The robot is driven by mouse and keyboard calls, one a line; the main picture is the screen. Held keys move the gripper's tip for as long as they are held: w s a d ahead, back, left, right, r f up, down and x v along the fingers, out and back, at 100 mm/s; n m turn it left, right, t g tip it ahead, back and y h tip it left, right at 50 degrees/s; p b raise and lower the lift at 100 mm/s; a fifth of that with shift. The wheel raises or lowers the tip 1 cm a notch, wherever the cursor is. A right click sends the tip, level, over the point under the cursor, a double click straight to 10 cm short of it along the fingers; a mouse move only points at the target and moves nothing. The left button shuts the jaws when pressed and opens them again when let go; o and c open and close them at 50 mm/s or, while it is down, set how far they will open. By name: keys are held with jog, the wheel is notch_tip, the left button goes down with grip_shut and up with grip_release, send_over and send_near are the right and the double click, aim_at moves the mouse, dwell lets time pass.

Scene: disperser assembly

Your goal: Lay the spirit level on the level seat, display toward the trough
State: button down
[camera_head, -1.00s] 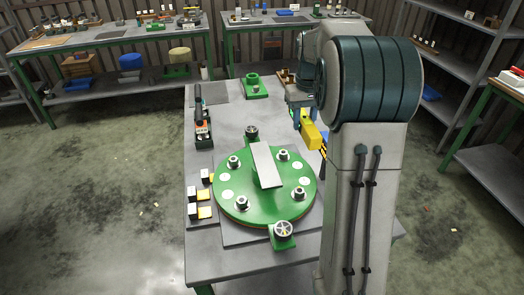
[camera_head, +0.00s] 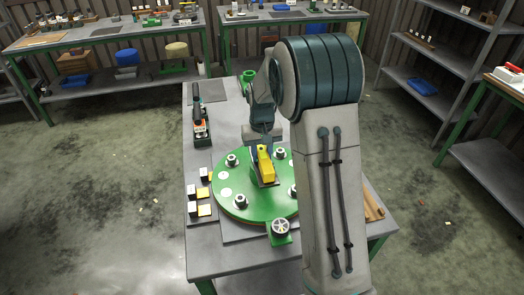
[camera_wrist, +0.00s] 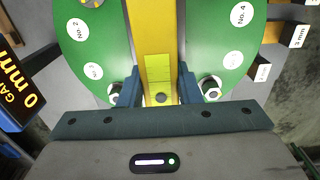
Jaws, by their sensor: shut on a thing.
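The yellow spirit level (camera_head: 265,163) is in my gripper, above the middle of the round green plate (camera_head: 232,200). In the wrist view, the level (camera_wrist: 153,35) runs lengthwise up the picture between the two blue fingers of my gripper (camera_wrist: 158,90). A lighter yellow-green window shows on it near the fingers. The pale level seat (camera_head: 262,184) on the plate is mostly hidden under the level and arm. I cannot tell whether the level touches it. The trough cannot be made out.
Hex nuts (camera_head: 233,160) stand around the plate, close to the fingers in the wrist view (camera_wrist: 211,88). White and yellow gauge blocks (camera_head: 204,210) lie at the left. A handwheel (camera_head: 280,227) sits in front. A "0 mm" gap display (camera_wrist: 25,85) shows at the wrist view's left.

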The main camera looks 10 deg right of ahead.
aim_at(262, 151)
jog(key=shift+f, duration=0.2)
jog(key=c, duration=1)
grip_release()
jog(key=shift+c, duration=0.2)
jog(key=shift+r, duration=0.1)
notch_tip(262, 151, up, 12)
jog(key=b, duration=0.1)
jog(key=s+t, duration=0.3)
jog(key=s, duration=2.4)
jog(key=shift+s, duration=0.15)
